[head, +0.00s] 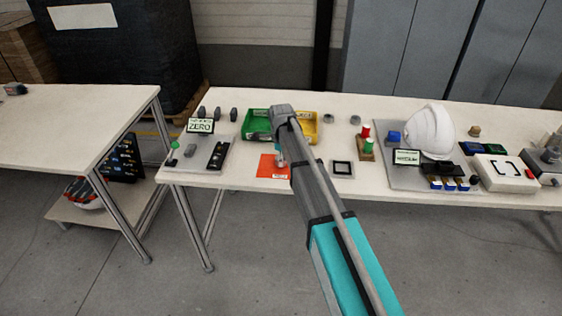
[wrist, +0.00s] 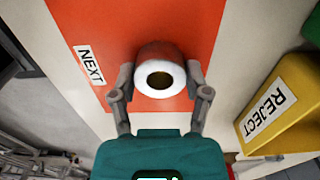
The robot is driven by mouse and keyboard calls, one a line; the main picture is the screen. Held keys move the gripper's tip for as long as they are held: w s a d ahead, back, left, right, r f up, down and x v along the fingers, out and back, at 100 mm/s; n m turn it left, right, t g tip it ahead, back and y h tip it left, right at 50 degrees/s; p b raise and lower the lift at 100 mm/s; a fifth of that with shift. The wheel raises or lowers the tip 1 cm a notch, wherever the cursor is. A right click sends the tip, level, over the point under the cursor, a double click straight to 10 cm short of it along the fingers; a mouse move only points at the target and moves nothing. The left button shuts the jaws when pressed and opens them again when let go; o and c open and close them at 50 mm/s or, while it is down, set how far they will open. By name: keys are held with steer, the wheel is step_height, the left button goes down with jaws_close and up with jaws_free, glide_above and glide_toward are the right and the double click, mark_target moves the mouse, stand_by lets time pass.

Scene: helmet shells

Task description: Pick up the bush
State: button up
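The bush (wrist: 160,81) is a short ring with a white end face, a dark hole and a brownish side. It is over the orange mat marked NEXT (wrist: 90,66) in the wrist view. My gripper (wrist: 160,77) has one finger on each side of the bush, with no clear gap at either side, so it looks shut on it. I cannot tell whether the bush touches the mat. In the head view the orange mat (head: 268,168) lies near the table's front edge, and my arm hides most of the bush.
A yellow REJECT bin (wrist: 275,110) stands right of the mat in the wrist view.

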steer(key=shift+c, duration=1)
steer(key=shift+r, duration=0.1)
step_height(320, 180, up, 2)
steer(key=p, duration=0.2)
steer(key=shift+r+p, duration=0.25)
steer(key=shift+p, duration=0.15)
steer(key=s+d+r+p, duration=0.3)
steer(key=s+r+p, duration=0.7)
steer(key=s, duration=0.3)
steer(key=shift+s+d+r, duration=0.15)
steer(key=shift+s+d, duration=0.05)
steer(key=shift+s, duration=0.1)
steer(key=shift+w, duration=0.1)
